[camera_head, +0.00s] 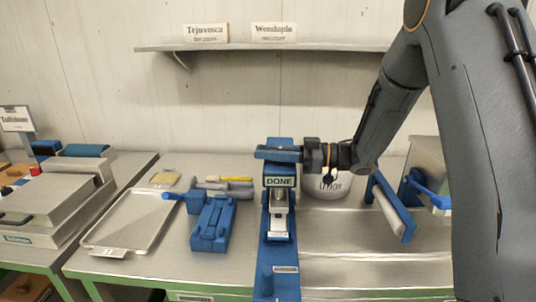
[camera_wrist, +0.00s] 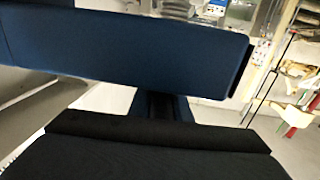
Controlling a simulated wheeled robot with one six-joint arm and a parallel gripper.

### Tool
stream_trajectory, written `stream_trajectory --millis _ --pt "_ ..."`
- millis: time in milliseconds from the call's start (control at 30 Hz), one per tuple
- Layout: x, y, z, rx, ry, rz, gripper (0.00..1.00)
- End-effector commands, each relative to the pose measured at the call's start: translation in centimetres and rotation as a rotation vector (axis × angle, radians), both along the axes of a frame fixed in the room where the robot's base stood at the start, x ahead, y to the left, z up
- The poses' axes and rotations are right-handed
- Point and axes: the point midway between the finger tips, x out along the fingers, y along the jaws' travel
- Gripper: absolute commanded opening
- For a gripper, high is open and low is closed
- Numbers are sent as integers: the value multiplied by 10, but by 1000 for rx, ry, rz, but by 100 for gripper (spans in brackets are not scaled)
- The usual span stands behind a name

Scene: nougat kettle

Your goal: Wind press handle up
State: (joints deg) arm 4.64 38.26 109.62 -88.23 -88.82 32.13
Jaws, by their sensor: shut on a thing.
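The press (camera_head: 278,225) is a tall blue frame with a "DONE" plate near its top and a pale metal part below the plate. It stands upright at the middle of the bench. The press handle (camera_head: 272,153) is a blue bar lying across the top, about level. My gripper (camera_head: 304,152) reaches it from the right and is shut on its right end. In the wrist view a wide dark-blue bar (camera_wrist: 120,52), seemingly the handle, fills the upper part above a black finger pad. The exact grip contact is hidden.
A white bucket (camera_head: 325,186) stands right behind my gripper. A blue stand with a pale roller (camera_head: 388,208) is further right. Left of the press are a blue fixture (camera_head: 212,222) and a metal tray (camera_head: 132,220). A shelf (camera_head: 260,47) runs above.

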Motion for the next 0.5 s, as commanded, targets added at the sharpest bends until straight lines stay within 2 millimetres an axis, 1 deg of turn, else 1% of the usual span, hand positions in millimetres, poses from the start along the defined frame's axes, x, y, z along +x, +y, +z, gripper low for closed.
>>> stream_trajectory --millis 500 --pt "-14 -1 -1 1 -2 458 0"
